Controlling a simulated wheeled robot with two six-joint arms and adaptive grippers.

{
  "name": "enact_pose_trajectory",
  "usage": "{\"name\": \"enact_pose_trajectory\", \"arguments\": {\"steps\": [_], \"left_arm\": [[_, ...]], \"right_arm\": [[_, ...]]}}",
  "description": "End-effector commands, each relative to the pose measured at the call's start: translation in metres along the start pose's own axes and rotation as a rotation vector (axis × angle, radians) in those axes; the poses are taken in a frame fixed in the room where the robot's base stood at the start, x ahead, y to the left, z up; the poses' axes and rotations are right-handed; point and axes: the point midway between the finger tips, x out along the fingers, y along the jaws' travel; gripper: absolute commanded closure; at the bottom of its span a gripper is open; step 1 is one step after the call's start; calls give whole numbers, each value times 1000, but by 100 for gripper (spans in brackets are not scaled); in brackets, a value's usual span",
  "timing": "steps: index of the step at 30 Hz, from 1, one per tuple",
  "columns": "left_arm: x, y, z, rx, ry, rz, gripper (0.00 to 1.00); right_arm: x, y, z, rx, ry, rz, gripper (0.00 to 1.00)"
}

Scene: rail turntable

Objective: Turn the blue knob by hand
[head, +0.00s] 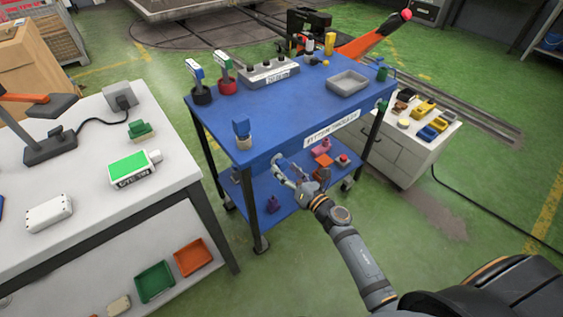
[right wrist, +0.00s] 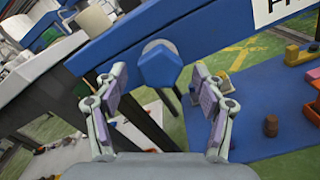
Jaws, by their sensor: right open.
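The blue knob (right wrist: 160,68) is a faceted blue piece with a round grey part behind its top, on the front edge of the blue cart (right wrist: 105,52). In the right wrist view it sits ahead of my right gripper (right wrist: 158,88), roughly centred between the fingertips, with a gap on both sides. The right gripper is open and empty. In the head view the right gripper (head: 289,170) is at the cart's front edge, left of the white label (head: 331,130). There I cannot clearly pick out the knob. My left gripper is not in view.
The cart top holds a grey tray (head: 348,83), a grey control box (head: 268,73) and a blue-topped piece (head: 242,128) at its near left corner. Below is a shelf (head: 290,205) with loose parts. A white bench (head: 80,180) stands left; green floor is clear at front.

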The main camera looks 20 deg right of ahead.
Motion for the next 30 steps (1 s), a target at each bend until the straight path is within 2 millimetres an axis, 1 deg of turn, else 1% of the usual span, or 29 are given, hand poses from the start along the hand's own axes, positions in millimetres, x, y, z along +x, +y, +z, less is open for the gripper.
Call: {"name": "enact_pose_trajectory", "arguments": {"steps": [1,3,6,14,15,24,27,30], "left_arm": [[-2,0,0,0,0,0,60],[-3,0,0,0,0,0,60],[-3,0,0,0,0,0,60],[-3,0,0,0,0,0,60],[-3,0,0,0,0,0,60],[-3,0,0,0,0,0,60],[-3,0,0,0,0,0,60],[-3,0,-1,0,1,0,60]], "right_arm": [[9,1,1,2,-2,1,30],[18,0,1,2,-1,0,30],[25,0,0,2,0,0,30],[27,0,-1,2,0,0,30],[27,0,-1,2,0,0,31],[27,0,-1,2,0,0,72],[27,0,-1,2,0,-1,84],[27,0,-1,5,0,-1,84]]}}
